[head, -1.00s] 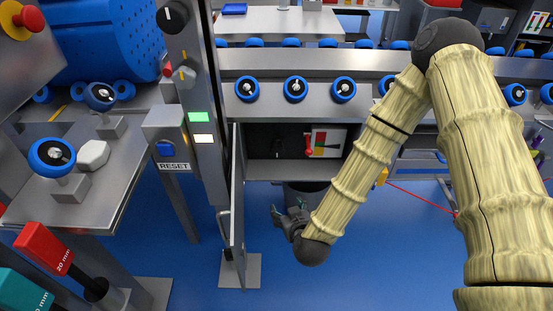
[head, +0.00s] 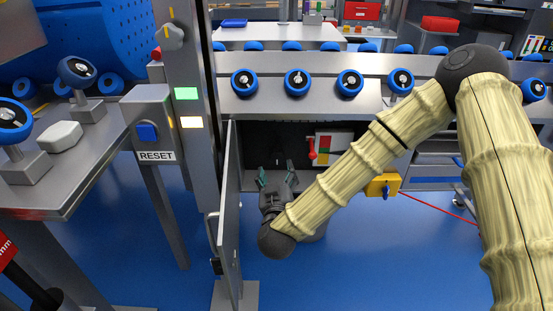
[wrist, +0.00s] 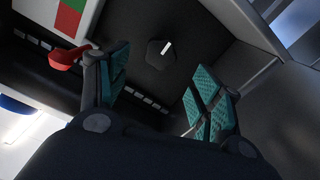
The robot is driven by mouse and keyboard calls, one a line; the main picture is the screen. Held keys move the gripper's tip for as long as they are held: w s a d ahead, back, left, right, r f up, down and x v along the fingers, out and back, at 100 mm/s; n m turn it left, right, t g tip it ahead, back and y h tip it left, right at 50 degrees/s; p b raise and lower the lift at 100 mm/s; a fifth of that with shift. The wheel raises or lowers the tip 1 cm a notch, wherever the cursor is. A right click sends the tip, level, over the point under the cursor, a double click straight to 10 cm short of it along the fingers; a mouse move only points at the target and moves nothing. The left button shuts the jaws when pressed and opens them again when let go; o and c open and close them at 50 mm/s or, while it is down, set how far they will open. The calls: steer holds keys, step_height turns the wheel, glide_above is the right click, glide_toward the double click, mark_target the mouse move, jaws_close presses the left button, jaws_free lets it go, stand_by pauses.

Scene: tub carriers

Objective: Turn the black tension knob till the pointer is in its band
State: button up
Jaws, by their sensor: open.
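The black knob (wrist: 160,54) with a white pointer line shows in the wrist view on the dark back of the open cabinet. My gripper (wrist: 163,88) has its teal-padded fingers spread, with the knob beyond them and roughly between them; nothing is held. In the head view my gripper (head: 277,174) is at the cabinet opening, and the knob is too dark to make out clearly there. A card with red, green and other colour patches (head: 325,136) is right of the knob, with a red handle (head: 312,149) beside it. I cannot tell which band the pointer is in.
The open cabinet door (head: 229,215) stands close to the left of my gripper. A roller conveyor (head: 325,68) runs above. A yellow box (head: 383,185) hangs at right.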

mark_target(277, 159)
steer(key=w+b, duration=0.3)
steer(key=w, duration=0.5)
steer(key=shift+w+f, duration=0.15)
steer(key=shift+w, duration=0.15)
steer(key=shift+w+b, duration=0.45)
steer(key=shift+w, duration=0.5)
steer(key=shift+c, duration=0.2)
steer(key=c, duration=1)
